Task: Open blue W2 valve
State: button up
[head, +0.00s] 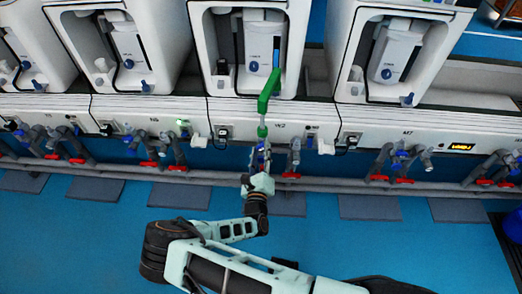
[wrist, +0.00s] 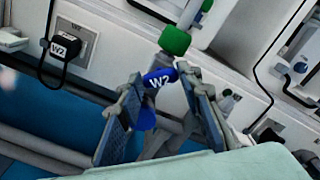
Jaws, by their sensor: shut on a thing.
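The lower part of the valve is partly hidden between the fingers. In the head view my gripper (head: 261,155) is at the pipes below the W2 unit (head: 268,112). There the valve is too small and covered to tell apart from the finger pads.
A green fitting (wrist: 174,41) is just above the valve, and a green part (head: 268,92) rises there in the head view. A black plug marked W2 (wrist: 66,46) is to the left. Red valves (head: 291,175) line the pipe. Blue floor (head: 330,250) in front is open.

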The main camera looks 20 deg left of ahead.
jog(key=shift+n, duration=1)
jog(key=o, duration=1.2)
jog(key=shift+c, duration=0.2)
jog(key=shift+s, duration=0.1)
jog(key=v, duration=1.1)
jog(key=shift+s, duration=0.4)
